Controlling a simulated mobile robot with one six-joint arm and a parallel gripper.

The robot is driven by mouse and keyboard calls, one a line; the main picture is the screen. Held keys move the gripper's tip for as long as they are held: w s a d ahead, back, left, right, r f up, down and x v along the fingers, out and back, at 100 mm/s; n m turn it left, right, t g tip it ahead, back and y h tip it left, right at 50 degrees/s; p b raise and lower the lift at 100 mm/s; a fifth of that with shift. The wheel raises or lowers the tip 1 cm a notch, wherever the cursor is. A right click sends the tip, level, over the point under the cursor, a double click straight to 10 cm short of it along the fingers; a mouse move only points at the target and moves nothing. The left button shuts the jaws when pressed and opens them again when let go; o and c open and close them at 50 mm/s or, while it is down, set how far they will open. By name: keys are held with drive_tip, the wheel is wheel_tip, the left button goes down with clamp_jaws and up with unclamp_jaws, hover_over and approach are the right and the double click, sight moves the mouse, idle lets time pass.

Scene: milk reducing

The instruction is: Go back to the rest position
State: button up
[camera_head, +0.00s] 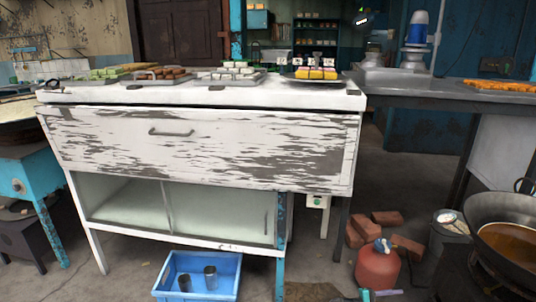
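My gripper and arm do not show in this view. A worn white cabinet (215,142) with a drawer on top and glass-fronted shelves below stands in front of me. Whether anything is held cannot be seen.
A blue crate (170,290) with two dark cups stands on the floor before the cabinet. A teal stand (38,178) is at left.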

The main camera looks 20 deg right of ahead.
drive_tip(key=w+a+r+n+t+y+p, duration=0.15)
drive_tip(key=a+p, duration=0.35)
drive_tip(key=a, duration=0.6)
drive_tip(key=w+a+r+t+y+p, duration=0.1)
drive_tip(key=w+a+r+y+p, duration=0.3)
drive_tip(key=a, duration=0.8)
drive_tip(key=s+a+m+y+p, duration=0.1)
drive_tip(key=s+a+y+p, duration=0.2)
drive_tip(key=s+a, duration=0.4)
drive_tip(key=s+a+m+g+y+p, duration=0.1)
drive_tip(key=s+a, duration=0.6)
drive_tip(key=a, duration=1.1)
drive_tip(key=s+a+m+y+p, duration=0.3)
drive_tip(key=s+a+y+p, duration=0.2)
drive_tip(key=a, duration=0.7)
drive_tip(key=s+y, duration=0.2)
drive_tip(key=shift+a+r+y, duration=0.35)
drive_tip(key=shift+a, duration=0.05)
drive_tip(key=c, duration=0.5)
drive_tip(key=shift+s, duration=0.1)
